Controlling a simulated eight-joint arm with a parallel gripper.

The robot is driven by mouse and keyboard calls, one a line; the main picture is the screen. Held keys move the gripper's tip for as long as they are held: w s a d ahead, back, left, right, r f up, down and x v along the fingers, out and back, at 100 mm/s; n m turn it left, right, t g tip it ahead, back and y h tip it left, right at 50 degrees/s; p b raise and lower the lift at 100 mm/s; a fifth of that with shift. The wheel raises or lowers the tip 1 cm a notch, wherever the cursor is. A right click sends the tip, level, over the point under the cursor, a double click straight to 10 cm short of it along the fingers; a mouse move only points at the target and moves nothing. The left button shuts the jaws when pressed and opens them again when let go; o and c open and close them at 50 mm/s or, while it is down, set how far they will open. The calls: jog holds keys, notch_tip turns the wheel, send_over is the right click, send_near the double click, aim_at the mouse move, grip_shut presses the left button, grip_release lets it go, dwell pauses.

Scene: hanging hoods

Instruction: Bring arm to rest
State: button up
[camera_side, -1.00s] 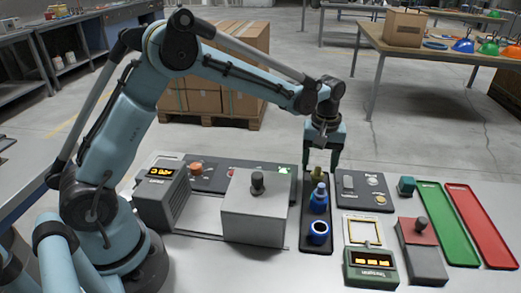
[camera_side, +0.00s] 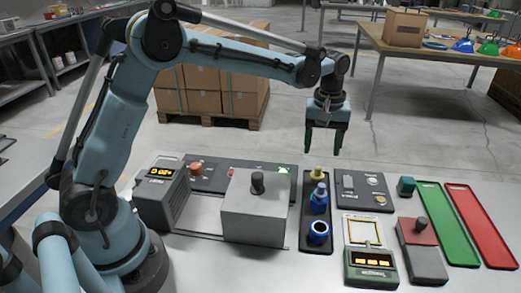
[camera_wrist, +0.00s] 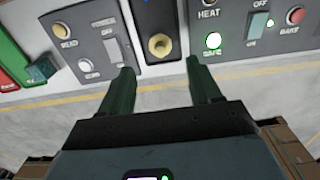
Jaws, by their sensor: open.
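My gripper (camera_side: 323,141) hangs above the far edge of the work table, its dark green fingers pointing down, apart and empty. In the wrist view my gripper (camera_wrist: 160,90) shows both fingers spread with nothing between them. Below and nearer the camera stands a dark tray (camera_side: 304,243) holding a yellow piece (camera_side: 317,172), a blue bottle-like piece (camera_side: 319,198) and a blue cup (camera_side: 318,232). The yellow piece also shows in the wrist view (camera_wrist: 160,45), beyond the fingertips. The gripper touches nothing.
A grey hood box (camera_side: 256,212) with a black knob stands left of the tray. Air around my gripper is clear.

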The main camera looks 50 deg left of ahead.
aim_at(318, 168)
notch_tip(318, 168, up, 4)
notch_tip(318, 168, down, 12)
jog(key=shift+r, duration=0.2)
jog(key=r, duration=0.4)
jog(key=shift+s+d+r, duration=0.15)
jog(key=shift+d+r, duration=0.1)
jog(key=s+d+r+m, duration=0.6)
jog(key=s+d, duration=0.3)
jog(key=s, duration=0.1)
jog(key=s+d+r+m, duration=0.6)
jog(key=s+d, duration=0.3)
jog(key=s, duration=0.2)
jog(key=shift+d+m, duration=0.25)
jog(key=shift+m, duration=0.45)
